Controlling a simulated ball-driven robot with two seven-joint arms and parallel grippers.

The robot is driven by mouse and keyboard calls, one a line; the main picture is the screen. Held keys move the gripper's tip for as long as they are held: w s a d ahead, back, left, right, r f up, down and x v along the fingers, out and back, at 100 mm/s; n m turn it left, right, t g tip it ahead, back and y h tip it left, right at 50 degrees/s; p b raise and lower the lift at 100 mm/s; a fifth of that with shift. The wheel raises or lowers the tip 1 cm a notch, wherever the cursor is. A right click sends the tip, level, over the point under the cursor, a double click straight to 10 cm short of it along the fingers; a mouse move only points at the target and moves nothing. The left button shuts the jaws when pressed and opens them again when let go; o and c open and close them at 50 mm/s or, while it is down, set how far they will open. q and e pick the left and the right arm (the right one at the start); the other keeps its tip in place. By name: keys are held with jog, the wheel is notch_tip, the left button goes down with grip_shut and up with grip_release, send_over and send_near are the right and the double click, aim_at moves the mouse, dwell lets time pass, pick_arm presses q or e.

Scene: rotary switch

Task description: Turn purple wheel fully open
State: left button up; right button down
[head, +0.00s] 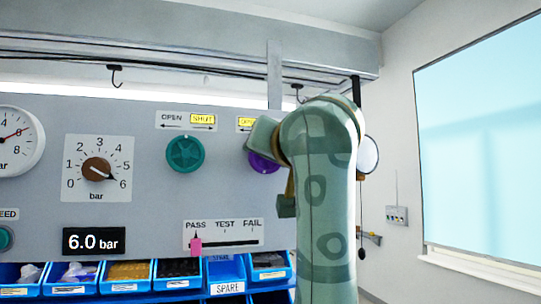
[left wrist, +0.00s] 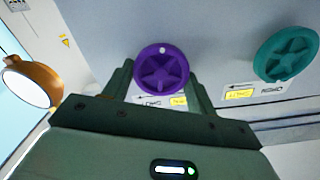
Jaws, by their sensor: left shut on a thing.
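The purple wheel (head: 264,163) is on the grey panel, mostly hidden behind my left arm in the head view. In the left wrist view the whole face of the purple wheel (left wrist: 161,72) shows, with a white dot at its upper rim. My left gripper (left wrist: 160,84) has one finger on each side of the wheel and is shut on it. The wheel's label (left wrist: 160,101) has its yellow part at the right in the wrist view. In the head view the yellow part of that label (head: 246,122) seems to read OPEN. My right gripper is not in view.
A teal wheel (head: 185,154) sits left of the purple one, its SHUT label yellow. A brown knob (head: 97,170), a 6.0 bar display (head: 94,241) and a pink slider (head: 196,246) are on the panel. Blue bins (head: 124,277) line up below.

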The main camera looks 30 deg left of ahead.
pick_arm(q)
jog(key=shift+f+n, duration=0.15)
jog(key=shift+n, duration=0.85)
jog(key=o, duration=1)
jog(key=b+v, duration=0.3)
jog(key=v, duration=1.3)
jog(key=shift+s, duration=0.15)
jog(key=shift+d, duration=0.1)
